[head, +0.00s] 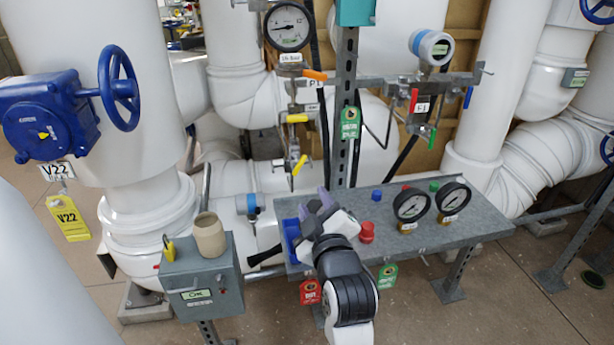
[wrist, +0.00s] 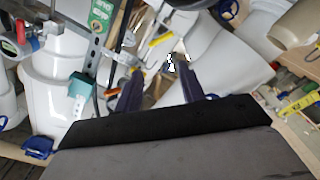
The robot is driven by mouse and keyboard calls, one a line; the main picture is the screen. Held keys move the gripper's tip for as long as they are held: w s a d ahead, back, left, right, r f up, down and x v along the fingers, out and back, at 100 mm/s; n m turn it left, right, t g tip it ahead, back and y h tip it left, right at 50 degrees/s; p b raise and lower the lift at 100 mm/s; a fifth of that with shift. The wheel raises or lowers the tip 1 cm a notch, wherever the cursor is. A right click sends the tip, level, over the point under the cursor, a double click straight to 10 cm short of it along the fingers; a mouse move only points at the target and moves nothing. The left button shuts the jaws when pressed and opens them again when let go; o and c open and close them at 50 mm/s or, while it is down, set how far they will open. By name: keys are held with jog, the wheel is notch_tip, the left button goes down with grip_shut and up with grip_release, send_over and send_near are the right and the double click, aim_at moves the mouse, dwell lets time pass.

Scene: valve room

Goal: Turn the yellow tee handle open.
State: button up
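A yellow handle (head: 297,118) lies crosswise on the thin vertical pipe below a round gauge. A second yellow handle (head: 299,165) sits lower on the same pipe, tilted. I cannot tell for sure which is the tee handle. My gripper (head: 314,201) is below them, just above the grey bench, apart from both. In the wrist view my gripper (wrist: 160,72) shows two dark fingers spread apart with nothing held between them. A yellow handle (wrist: 160,38) shows beyond the fingertips there, but which of the two it is I cannot tell.
The grey bench (head: 470,226) carries two gauges and coloured buttons. A grey post (head: 347,100) with a green tag stands right of the handles. An orange handle (head: 314,75) is above. A grey box (head: 203,275) with a beige cup is at left.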

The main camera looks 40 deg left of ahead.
aim_at(301, 166)
jog(key=m+p, duration=0.1)
jog(key=r+m+p, duration=0.1)
jog(key=shift+w+a+r+m, duration=0.15)
jog(key=shift+a+r+m, duration=0.05)
jog(key=shift+a+m, duration=0.2)
jog(key=shift+c, duration=0.5)
jog(key=w+a+m+p, duration=0.3)
jog(key=m, duration=0.1)
jog(key=w+a+m+p, duration=0.3)
jog(key=a+m+p, duration=0.1)
jog(key=w+a+f+m+p, duration=0.1)
jog(key=w+a+m+p, duration=0.3)
jog(key=shift+f, duration=0.1)
jog(key=shift+c, duration=0.4)
jog(key=shift+f, duration=0.1)
grip_shut()
